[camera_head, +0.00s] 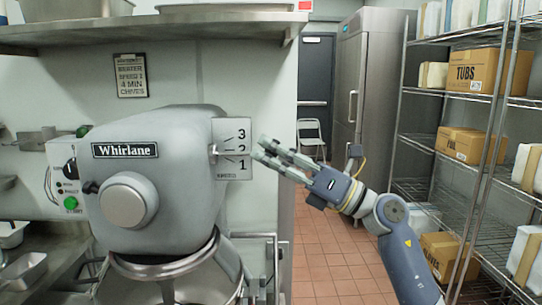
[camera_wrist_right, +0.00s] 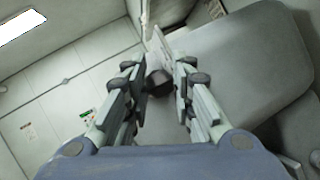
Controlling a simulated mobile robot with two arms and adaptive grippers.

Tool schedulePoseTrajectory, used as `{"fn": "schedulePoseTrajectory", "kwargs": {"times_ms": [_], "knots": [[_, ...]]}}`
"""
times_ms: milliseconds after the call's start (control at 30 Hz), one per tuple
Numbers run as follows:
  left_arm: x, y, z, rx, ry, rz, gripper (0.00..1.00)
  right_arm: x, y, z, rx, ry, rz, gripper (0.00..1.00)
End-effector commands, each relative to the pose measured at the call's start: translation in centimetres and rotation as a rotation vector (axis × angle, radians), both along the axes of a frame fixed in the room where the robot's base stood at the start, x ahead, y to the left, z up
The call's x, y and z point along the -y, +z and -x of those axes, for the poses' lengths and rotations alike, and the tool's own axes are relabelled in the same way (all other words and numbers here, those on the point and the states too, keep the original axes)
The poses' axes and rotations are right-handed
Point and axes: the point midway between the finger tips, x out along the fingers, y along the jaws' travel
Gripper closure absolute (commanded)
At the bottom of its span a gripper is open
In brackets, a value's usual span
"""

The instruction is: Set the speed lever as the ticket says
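The grey Whirlane mixer (camera_head: 160,180) fills the left of the head view. On its right side is a speed plate (camera_head: 232,165) marked 3, 2 and 1 from top to bottom. A small pale lever part (camera_head: 213,150) shows at the plate's left edge, near 2; its exact setting is hard to tell. The ticket (camera_head: 131,75) on the wall reads speed 1, 4 min, chives. My right gripper (camera_head: 266,150) is open just right of the plate. In the right wrist view a dark knob (camera_wrist_right: 158,82) shows between its parted fingers. My left gripper is out of view.
A steel bowl (camera_head: 175,280) sits under the mixer head. A control panel with a green button (camera_head: 71,203) is on the mixer's left. A wire rack (camera_head: 475,150) with boxes stands at the right. The tiled floor (camera_head: 325,265) between is open.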

Motion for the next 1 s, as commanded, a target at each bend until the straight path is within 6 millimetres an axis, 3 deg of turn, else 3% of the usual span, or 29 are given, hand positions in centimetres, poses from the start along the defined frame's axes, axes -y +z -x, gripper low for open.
{"fn": "schedulePoseTrajectory", "kwargs": {"times_ms": [467,1000], "knots": [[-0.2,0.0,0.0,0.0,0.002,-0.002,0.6,0.5,-0.3,0.1,-0.001,0.0,0.002,0.57],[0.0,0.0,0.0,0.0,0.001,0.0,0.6,8.9,-4.3,3.3,-0.002,0.0,0.002,0.57]]}}
